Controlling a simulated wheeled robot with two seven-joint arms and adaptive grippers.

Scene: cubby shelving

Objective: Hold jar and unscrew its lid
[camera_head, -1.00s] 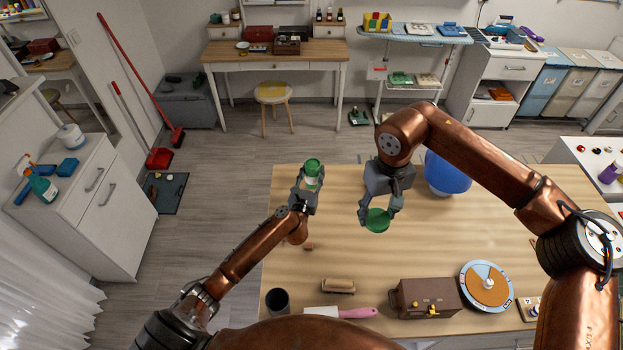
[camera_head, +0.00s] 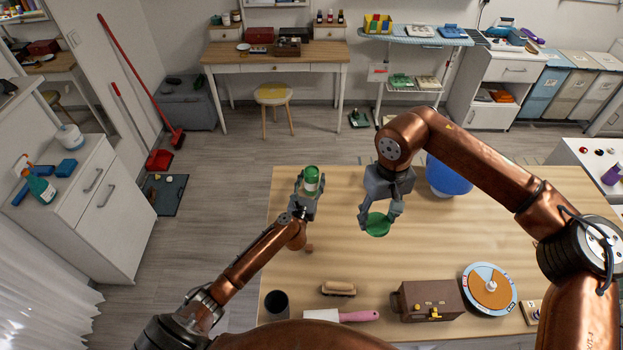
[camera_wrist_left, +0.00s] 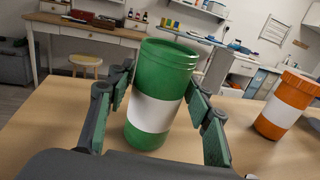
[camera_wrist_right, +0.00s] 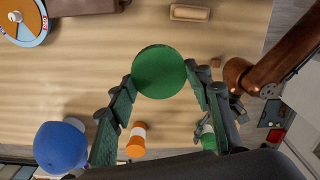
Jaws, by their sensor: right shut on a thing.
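The green jar (camera_head: 311,178) with a white label stands between the fingers of my left gripper (camera_head: 305,195), near the table's far left corner. In the left wrist view the jar (camera_wrist_left: 162,95) leans a little and its threaded rim has no lid on it. The fingers lie close on both sides of it; whether they press on it I cannot tell. My right gripper (camera_head: 380,213) is shut on the round green lid (camera_head: 377,225), held above the table to the right of the jar. The lid also shows in the right wrist view (camera_wrist_right: 159,72).
On the wooden table (camera_head: 440,235) are an orange jar (camera_wrist_left: 288,100), a blue rounded object (camera_head: 446,175), a brush (camera_head: 338,288), a pink-handled tool (camera_head: 355,316), a dark cup (camera_head: 276,304), a brown box (camera_head: 430,300) and a dial (camera_head: 489,290). The table's middle is clear.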

